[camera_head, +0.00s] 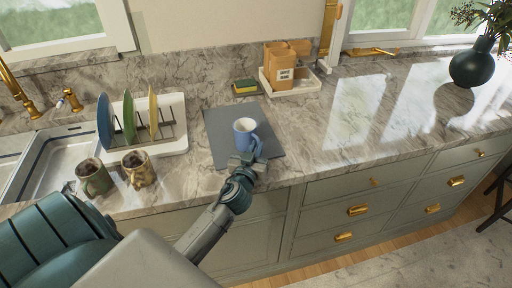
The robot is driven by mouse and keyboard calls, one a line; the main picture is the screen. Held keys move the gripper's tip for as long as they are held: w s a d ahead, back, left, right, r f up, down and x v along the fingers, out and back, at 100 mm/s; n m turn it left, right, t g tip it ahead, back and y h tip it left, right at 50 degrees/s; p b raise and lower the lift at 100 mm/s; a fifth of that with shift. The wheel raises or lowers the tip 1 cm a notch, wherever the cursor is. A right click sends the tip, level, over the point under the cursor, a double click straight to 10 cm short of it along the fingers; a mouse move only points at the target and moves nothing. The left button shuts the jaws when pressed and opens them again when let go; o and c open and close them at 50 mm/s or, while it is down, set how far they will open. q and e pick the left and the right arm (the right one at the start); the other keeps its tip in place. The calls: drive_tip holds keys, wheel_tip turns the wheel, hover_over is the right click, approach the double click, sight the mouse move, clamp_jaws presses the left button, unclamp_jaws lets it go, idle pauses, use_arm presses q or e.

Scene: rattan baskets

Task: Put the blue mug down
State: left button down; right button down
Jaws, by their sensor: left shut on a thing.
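The blue mug (243,134) has a white inside and stands upright, over the dark grey mat (222,122) on the marble counter. Its handle is on the right, toward the front. My left gripper (246,158) reaches in from below at the mug's front side and is shut on it, near the handle. The fingertips are small and partly hidden by the gripper body. I cannot tell whether the mug's base touches the mat. My right gripper is out of view.
A green mug (94,177) and a brown patterned mug (139,169) stand left, by the sink (62,160). A plate rack (155,133) holds several plates. A sponge (245,87) and a white tray with boxes (290,83) are behind. The counter's right side is mostly clear.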

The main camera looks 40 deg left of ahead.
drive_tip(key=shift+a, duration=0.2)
use_arm(q)
drive_tip(key=c, duration=1.9)
unclamp_jaws()
drive_tip(key=shift+f, duration=0.2)
drive_tip(key=shift+c, duration=0.2)
drive_tip(key=o, duration=0.4)
drive_tip(key=shift+r, duration=0.1)
drive_tip(key=shift+o, duration=0.2)
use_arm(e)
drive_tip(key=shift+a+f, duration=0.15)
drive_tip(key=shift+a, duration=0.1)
use_arm(q)
drive_tip(key=shift+s+r, duration=0.1)
drive_tip(key=shift+s, duration=0.05)
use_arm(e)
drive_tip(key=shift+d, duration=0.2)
